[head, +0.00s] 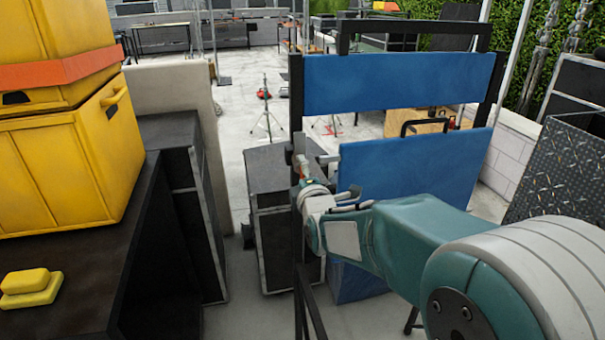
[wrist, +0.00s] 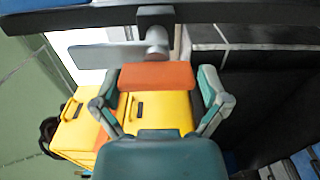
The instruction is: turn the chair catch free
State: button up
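The chair (head: 395,83) has blue panels on a black frame and stands in the middle of the head view. The catch (head: 300,145) is on the chair's left upright, a grey metal piece with a small orange part below it. In the wrist view the catch shows a grey plate (wrist: 100,60), a round pivot on a black bar, and an orange grip (wrist: 157,75). My gripper (wrist: 160,84) is open, with one finger on each side of the orange grip. I see no clear finger contact. In the head view my gripper (head: 306,184) is at the left upright, partly hidden by my wrist.
Yellow crates (head: 70,165) with an orange strap stand on a dark case at left, beside a yellow block (head: 30,287). Black cases (head: 265,215) stand behind the chair's left side. A diamond-plate box (head: 560,175) is at right. Open floor lies beyond.

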jog(key=shift+a, duration=0.15)
jog(key=v, duration=1.2)
jog(key=s+d+f+m+g+h, duration=0.2)
jog(key=s+d+m+g, duration=0.4)
jog(key=s+m, duration=0.4)
jog(key=s+d+f+m+g+h, duration=0.2)
jog(key=s+d+m+g, duration=0.3)
jog(key=s+d+m, duration=0.3)
jog(key=s+m+h, duration=0.1)
jog(key=s+m, duration=0.2)
jog(key=s, duration=0.1)
jog(key=shift+s+f+g, duration=0.3)
jog(key=shift+f+g, duration=0.05)
jog(key=shift+g, duration=0.05)
